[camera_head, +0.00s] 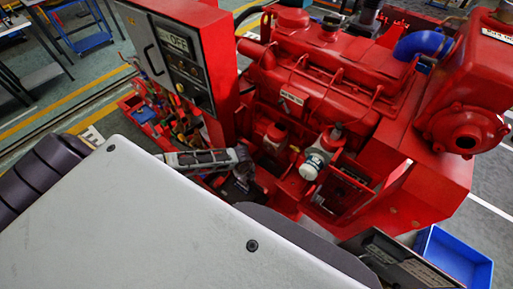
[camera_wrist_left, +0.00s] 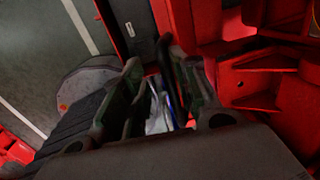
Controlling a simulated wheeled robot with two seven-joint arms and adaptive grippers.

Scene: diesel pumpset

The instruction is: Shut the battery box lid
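My left gripper (camera_head: 243,172) shows small and dark in the head view, low beside the red pumpset and partly hidden by a pale panel in front. In the left wrist view its two fingers (camera_wrist_left: 158,62) stand apart, with a dark narrow piece and some silvery and blue parts showing between or beyond them. A dark, flat-faced part (camera_wrist_left: 135,25), possibly the battery box or its lid, lies just past the fingertips against red frame. I cannot make out the lid's edge or angle, nor whether the fingers touch it. My right gripper is not in view.
The red engine (camera_head: 330,60) and a red control cabinet (camera_head: 185,55) crowd the space around my left gripper. A red tray of loose parts (camera_head: 150,118) lies left of the cabinet. A blue bin (camera_head: 455,258) stands at lower right.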

